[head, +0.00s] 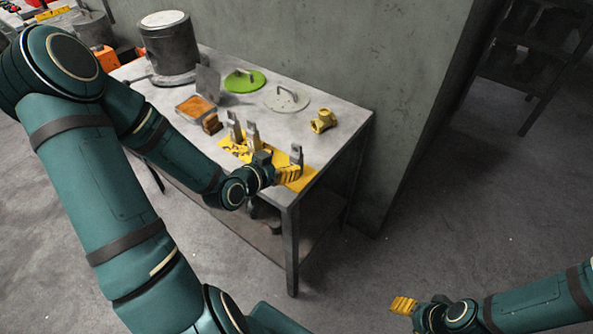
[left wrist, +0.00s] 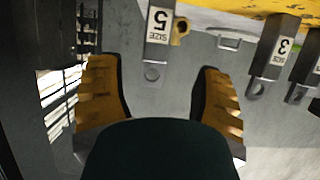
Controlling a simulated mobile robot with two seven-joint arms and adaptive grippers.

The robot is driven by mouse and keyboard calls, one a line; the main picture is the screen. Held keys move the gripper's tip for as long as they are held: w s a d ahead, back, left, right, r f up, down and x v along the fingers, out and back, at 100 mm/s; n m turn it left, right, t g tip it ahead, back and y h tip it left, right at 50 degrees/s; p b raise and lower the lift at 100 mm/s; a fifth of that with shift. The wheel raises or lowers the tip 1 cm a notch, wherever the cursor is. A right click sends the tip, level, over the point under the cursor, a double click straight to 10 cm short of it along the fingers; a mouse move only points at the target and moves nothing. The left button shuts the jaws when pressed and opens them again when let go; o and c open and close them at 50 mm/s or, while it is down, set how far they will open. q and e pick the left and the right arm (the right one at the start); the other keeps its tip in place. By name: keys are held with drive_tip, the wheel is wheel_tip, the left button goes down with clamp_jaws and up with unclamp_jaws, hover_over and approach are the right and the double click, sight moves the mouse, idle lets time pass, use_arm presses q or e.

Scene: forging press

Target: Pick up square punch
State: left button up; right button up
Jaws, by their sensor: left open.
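Several grey metal punches stand upright in a yellow holder (head: 309,178) near the front corner of the table. One punch (head: 297,155) stands alone at the right end; two more, a middle punch (head: 252,134) and a left punch (head: 234,126), stand to its left. In the left wrist view a punch labelled SIZE 5 (left wrist: 158,45) lies ahead, between the lines of my open fingers, not gripped. A SIZE 3 punch (left wrist: 274,52) is to the right. I cannot tell which is square. My left gripper (head: 289,174) is open beside the right-end punch. My right gripper (head: 403,305) is away from the table.
The table (head: 340,125) also holds a large metal pot (head: 169,50), a green lid (head: 244,81), a grey lid (head: 286,99), a brass fitting (head: 322,121) and an orange-filled tray (head: 196,108). A concrete wall (head: 330,45) stands behind. Floor at right is clear.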

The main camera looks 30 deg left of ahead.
sight(293, 161)
use_arm(q)
drive_tip(key=b, duration=0.2)
drive_tip(key=shift+w+d+f+b, duration=0.1)
drive_tip(key=shift+d+f+b, duration=0.15)
drive_tip(key=shift+f+b, duration=0.15)
drive_tip(key=shift+b+x, duration=0.4)
drive_tip(key=shift+x, duration=0.55)
drive_tip(key=shift+w+f, duration=0.1)
drive_tip(key=shift+w, duration=0.4)
drive_tip(key=b+x, duration=0.2)
drive_tip(key=x, duration=0.2)
drive_tip(key=shift+f, duration=0.2)
drive_tip(key=shift+w+d+b, duration=0.1)
drive_tip(key=shift+w+b, duration=0.2)
drive_tip(key=shift+w, duration=0.15)
clamp_jaws()
